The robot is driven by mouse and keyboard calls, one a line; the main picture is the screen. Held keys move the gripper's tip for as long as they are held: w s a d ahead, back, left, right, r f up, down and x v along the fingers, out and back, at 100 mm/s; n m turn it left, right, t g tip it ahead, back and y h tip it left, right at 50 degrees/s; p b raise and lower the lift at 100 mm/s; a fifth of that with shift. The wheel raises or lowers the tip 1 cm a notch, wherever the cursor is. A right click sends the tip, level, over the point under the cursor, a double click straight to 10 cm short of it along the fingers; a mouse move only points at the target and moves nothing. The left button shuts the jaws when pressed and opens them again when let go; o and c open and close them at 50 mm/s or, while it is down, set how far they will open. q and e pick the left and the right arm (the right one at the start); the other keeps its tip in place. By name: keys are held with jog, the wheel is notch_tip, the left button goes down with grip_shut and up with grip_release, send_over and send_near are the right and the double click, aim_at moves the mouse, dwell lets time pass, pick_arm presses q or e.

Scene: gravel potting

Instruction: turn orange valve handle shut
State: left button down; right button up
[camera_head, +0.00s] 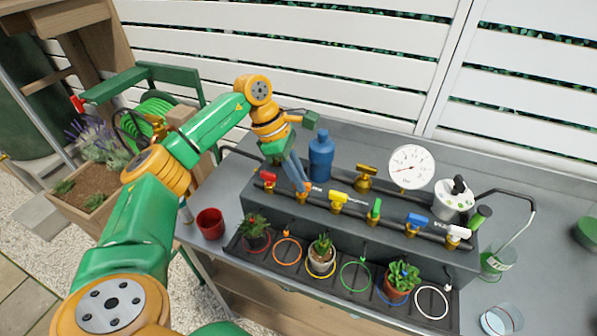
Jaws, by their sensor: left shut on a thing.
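The orange valve handle (307,187) sits on a brass valve in the dark manifold, second from the left. My left gripper (302,186) reaches down from above and is shut on this handle. The fingers cover much of it, so its exact angle cannot be told. A red handle (268,176) is just left of it and a yellow handle (338,198) just right. My right gripper is not in view.
Further right are green (375,207), blue (416,219) and white (459,231) handles. A blue bottle (321,158) stands close behind my gripper. A pressure gauge (406,167) stands behind the manifold. Potted plants and coloured rings lie in front; a red cup (210,223) is at left.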

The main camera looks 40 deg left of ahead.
aim_at(289, 191)
pick_arm(q)
jog(key=shift+m+g+p, duration=0.3)
jog(key=shift+m+p, duration=0.05)
jog(key=shift+m, duration=0.45)
jog(key=c, duration=0.9)
grip_release()
jog(key=shift+o, duration=0.2)
jog(key=v, duration=0.7)
jog(key=shift+b, duration=0.35)
